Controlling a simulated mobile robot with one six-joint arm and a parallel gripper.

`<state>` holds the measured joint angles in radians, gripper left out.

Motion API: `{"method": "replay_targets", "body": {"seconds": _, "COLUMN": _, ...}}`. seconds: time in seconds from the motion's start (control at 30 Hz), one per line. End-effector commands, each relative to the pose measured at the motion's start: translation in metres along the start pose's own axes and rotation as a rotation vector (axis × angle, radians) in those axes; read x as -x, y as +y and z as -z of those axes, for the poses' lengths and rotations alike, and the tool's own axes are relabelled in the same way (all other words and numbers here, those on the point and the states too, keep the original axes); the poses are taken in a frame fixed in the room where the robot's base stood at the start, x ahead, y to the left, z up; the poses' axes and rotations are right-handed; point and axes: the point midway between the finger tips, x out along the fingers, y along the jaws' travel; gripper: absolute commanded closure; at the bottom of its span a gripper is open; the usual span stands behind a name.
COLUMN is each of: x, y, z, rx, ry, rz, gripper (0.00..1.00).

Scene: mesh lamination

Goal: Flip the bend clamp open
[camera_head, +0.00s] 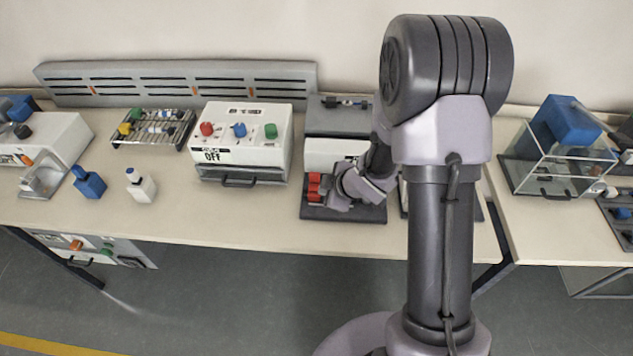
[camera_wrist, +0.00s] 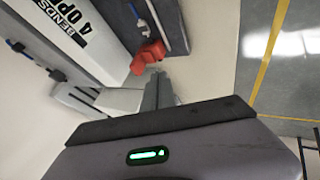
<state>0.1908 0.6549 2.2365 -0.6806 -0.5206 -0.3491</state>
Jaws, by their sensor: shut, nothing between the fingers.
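The red bend clamp (camera_head: 314,187) sits on the dark base (camera_head: 362,215) of a white bending machine (camera_head: 335,152). In the wrist view the clamp (camera_wrist: 148,56) shows as a red block next to the machine's white housing (camera_wrist: 83,38), which is marked "BENDS 4 OP". My gripper (camera_head: 342,189) is just to the right of the clamp in the head view, low over the base. In the wrist view its fingers (camera_wrist: 154,78) are shut and empty, with the tips close to the clamp. I cannot tell if they touch it. My arm hides part of the machine.
A white box with red, blue and green knobs (camera_head: 239,135), reading "OFF", stands to the left. Farther left are a wire rack (camera_head: 152,128), a white bottle (camera_head: 142,188) and a blue bottle (camera_head: 88,182). A glass-walled case (camera_head: 560,165) stands on the right table.

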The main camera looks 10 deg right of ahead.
Motion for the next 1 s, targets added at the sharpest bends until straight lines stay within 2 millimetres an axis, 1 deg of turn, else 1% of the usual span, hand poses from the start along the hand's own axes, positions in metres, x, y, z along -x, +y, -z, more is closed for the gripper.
{"method": "replay_targets", "body": {"seconds": 0.03, "x": -0.015, "y": -0.002, "z": -0.002, "rx": 0.001, "ry": 0.000, "rz": 0.002, "gripper": 1.00}}
{"method": "replay_targets", "body": {"seconds": 0.1, "x": -0.030, "y": -0.003, "z": -0.001, "rx": 0.001, "ry": 0.001, "rz": 0.002, "gripper": 1.00}}
{"method": "replay_targets", "body": {"seconds": 0.3, "x": -0.073, "y": -0.002, "z": -0.001, "rx": 0.000, "ry": 0.000, "rz": 0.002, "gripper": 1.00}}
{"method": "replay_targets", "body": {"seconds": 0.33, "x": -0.076, "y": 0.002, "z": -0.001, "rx": 0.000, "ry": 0.000, "rz": -0.001, "gripper": 1.00}}
{"method": "replay_targets", "body": {"seconds": 0.43, "x": -0.080, "y": 0.020, "z": 0.001, "rx": 0.000, "ry": 0.000, "rz": -0.002, "gripper": 1.00}}
{"method": "replay_targets", "body": {"seconds": 0.6, "x": -0.088, "y": 0.033, "z": 0.001, "rx": -0.001, "ry": 0.000, "rz": -0.001, "gripper": 1.00}}
{"method": "replay_targets", "body": {"seconds": 1.0, "x": -0.089, "y": 0.035, "z": 0.000, "rx": -0.001, "ry": 0.000, "rz": 0.000, "gripper": 1.00}}
